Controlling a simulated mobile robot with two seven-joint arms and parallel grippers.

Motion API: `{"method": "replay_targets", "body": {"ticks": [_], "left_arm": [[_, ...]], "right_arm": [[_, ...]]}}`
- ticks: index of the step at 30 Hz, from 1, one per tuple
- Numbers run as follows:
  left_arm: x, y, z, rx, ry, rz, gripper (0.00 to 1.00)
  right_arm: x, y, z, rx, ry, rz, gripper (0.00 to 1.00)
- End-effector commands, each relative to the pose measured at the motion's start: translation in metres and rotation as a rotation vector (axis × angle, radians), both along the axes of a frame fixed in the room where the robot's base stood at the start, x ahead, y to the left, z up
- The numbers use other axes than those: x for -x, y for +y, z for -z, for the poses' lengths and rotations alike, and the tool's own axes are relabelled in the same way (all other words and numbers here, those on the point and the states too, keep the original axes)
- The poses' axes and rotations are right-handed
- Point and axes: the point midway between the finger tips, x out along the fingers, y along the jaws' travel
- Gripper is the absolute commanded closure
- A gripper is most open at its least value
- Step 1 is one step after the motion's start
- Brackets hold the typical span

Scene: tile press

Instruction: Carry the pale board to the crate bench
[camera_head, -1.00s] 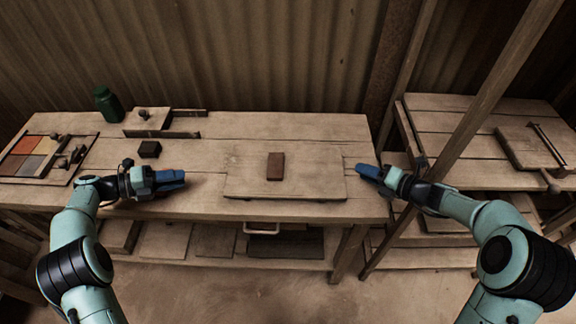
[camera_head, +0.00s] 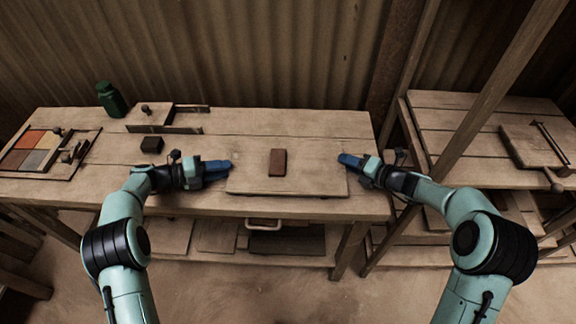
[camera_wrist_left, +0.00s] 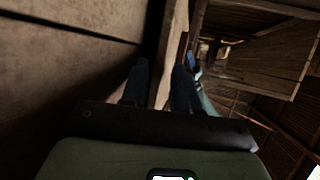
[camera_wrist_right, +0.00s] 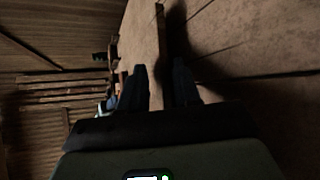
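The pale board (camera_head: 318,182) lies flat on the near side of the main bench, with a small brown block (camera_head: 277,162) on its middle. My left gripper (camera_head: 228,166) is at the board's left edge, and my right gripper (camera_head: 343,160) is at its right edge. In the left wrist view the fingers (camera_wrist_left: 162,85) are apart, with the board's edge (camera_wrist_left: 168,60) in line with the gap. In the right wrist view the fingers (camera_wrist_right: 160,85) are also apart, with the board's edge (camera_wrist_right: 160,35) ahead of the gap. Contact with the board is unclear.
A second bench (camera_head: 455,125) stands to the right, behind a slanted post (camera_head: 470,130), with a board and rod (camera_head: 535,145) on it. The main bench (camera_head: 290,122) also carries a tile tray (camera_head: 85,150), a dark block (camera_head: 151,145), a green bottle (camera_head: 112,100) and a small panel (camera_head: 150,115).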

Motion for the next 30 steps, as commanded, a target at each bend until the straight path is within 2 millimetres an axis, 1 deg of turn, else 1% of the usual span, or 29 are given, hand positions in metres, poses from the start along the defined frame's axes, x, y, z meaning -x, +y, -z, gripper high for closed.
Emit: {"method": "replay_targets", "body": {"ticks": [5, 13, 14, 15, 16, 17, 23, 30], "left_arm": [[-0.0031, -0.0089, 0.0027, 0.0, 0.0, 0.0, 0.7], [-0.0034, -0.0095, 0.0029, 0.0, 0.0, -0.001, 0.7], [-0.0033, -0.0094, 0.0029, 0.0, 0.0, -0.001, 0.74], [-0.0033, -0.0094, 0.0029, 0.0, 0.0, -0.001, 0.87], [-0.0033, -0.0093, 0.0029, 0.0, 0.0, -0.001, 0.96], [-0.0033, -0.0093, 0.0029, 0.0, 0.0, -0.001, 1.0], [-0.0033, -0.0092, 0.0029, 0.0, 0.0, -0.001, 1.0], [-0.0039, -0.0092, -0.0024, 0.001, -0.003, -0.001, 1.0]], "right_arm": [[-0.0037, 0.0038, 0.0023, -0.001, 0.001, 0.0, 0.68], [-0.0041, 0.0038, 0.0024, -0.001, 0.001, 0.0, 0.68], [-0.0041, 0.0038, 0.0024, -0.001, 0.001, 0.0, 0.71], [-0.0041, 0.0038, 0.0024, -0.001, 0.001, 0.0, 0.84], [-0.004, 0.0038, 0.0024, -0.001, 0.001, 0.0, 0.94], [-0.0041, 0.0037, 0.0023, 0.0, 0.001, 0.001, 1.0], [-0.004, 0.0034, 0.0025, 0.001, 0.0, 0.0, 1.0], [-0.0046, 0.0034, -0.0024, 0.003, -0.005, -0.002, 1.0]]}}
